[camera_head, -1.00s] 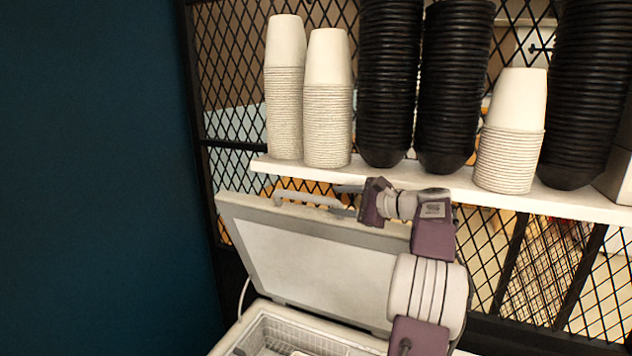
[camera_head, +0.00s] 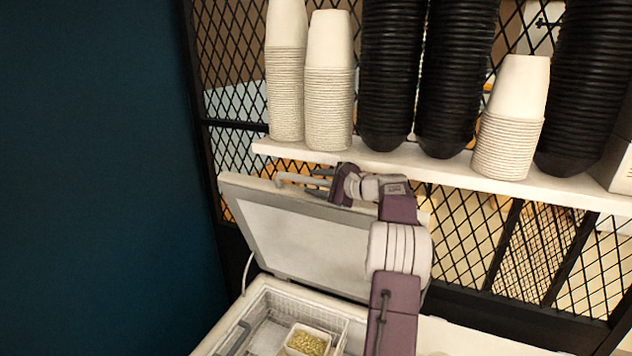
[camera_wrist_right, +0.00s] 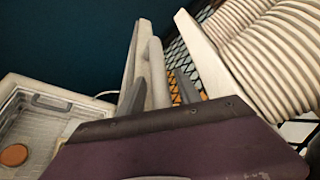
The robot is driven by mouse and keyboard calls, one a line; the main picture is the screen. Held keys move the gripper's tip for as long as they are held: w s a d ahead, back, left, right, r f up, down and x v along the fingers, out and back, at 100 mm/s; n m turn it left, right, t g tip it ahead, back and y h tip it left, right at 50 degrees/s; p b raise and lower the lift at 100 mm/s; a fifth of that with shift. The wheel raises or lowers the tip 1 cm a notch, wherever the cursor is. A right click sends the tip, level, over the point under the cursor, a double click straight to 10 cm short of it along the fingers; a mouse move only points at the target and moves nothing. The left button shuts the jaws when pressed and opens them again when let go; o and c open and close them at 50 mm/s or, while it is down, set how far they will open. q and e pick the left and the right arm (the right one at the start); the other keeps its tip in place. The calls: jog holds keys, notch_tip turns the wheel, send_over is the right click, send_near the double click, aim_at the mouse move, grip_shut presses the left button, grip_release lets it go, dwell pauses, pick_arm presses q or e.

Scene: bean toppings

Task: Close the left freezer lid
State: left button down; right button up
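The freezer lid (camera_head: 305,240) is white and grey and stands open, tilted back, in the head view. A pale bar handle (camera_head: 291,178) runs along its top edge. My right gripper (camera_head: 308,182) is at the handle. In the right wrist view the handle bar (camera_wrist_right: 157,75) lies between the two spread fingers of my right gripper (camera_wrist_right: 160,92), with gaps visible. The open freezer box (camera_head: 225,332) is below, with a wire basket inside. My left gripper is not in view.
A white shelf (camera_head: 400,163) sits just above and behind the lid, holding white cup stacks (camera_head: 330,90) and black bowl stacks (camera_head: 388,80). A black mesh wall (camera_head: 490,240) is behind. A small tray of beans (camera_head: 307,342) sits in the freezer. A dark blue wall (camera_head: 90,180) is left.

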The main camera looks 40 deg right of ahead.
grip_shut()
dwell(1.2)
